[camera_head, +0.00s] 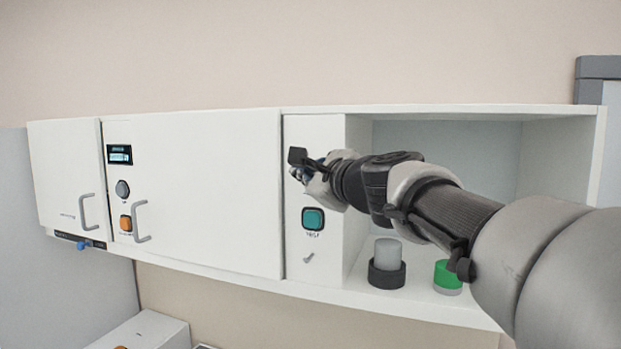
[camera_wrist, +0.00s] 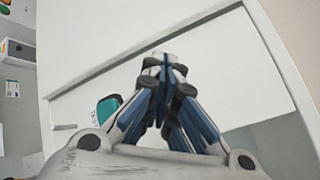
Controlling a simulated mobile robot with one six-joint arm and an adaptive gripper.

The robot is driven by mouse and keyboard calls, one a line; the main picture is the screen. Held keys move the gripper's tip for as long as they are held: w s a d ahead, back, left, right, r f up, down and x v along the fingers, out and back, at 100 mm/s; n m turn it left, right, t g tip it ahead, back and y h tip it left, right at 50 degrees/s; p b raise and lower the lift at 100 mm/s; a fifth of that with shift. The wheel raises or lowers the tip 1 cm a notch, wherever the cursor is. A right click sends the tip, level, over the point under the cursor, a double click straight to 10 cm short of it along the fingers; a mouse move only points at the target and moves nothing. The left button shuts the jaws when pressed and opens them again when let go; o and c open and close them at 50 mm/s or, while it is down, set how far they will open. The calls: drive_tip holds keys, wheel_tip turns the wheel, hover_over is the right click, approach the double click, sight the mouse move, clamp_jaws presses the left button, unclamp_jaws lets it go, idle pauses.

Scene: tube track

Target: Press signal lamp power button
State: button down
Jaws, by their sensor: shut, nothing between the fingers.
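A square teal button (camera_head: 313,218) with a dark rim is on the narrow white panel (camera_head: 304,244) left of the open compartment. My gripper (camera_head: 300,163) is shut and empty in front of this panel, just above the teal button in the head view. In the wrist view my gripper's fingertips (camera_wrist: 163,60) are together, and the teal button (camera_wrist: 106,108) shows to their left, partly behind a finger. I cannot read the small label under the button. Whether the fingertips touch the panel cannot be told.
The open compartment (camera_head: 480,140) holds a grey cylinder on a dark base (camera_head: 387,263) and a green-topped cylinder (camera_head: 447,277). The left door has a display (camera_head: 119,154), a round knob (camera_head: 123,188), an orange button (camera_head: 126,223) and a protruding handle (camera_head: 142,222).

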drive_tip(key=shift+s+a, duration=0.3)
drive_tip(key=shift+s, duration=0.65)
drive_tip(key=s+a, duration=0.2)
drive_tip(key=s, duration=0.3)
drive_tip(key=shift+s, duration=0.35)
drive_tip(key=shift+w+f, duration=0.1)
drive_tip(key=s+d+f+n+g+h+b, duration=0.2)
drive_tip(key=s+d+f+n+b, duration=0.4)
drive_tip(key=f, duration=1.4)
drive_tip(key=s+d+f+n+g+h+b, duration=0.3)
drive_tip(key=s+d+f+n+g+b, duration=0.2)
drive_tip(key=f, duration=1.6)
drive_tip(key=s+d+f+n+g+h+b, duration=0.2)
drive_tip(key=s+d+f+n+b, duration=0.4)
drive_tip(key=s+f+n+b, duration=0.4)
drive_tip(key=s+f+g+b, duration=0.1)
drive_tip(key=s+f+b, duration=0.5)
drive_tip(key=s+f, duration=0.4)
drive_tip(key=shift+d+f+g+h, duration=0.3)
drive_tip(key=shift+d+f+g, duration=0.1)
drive_tip(key=shift+f, duration=0.35)
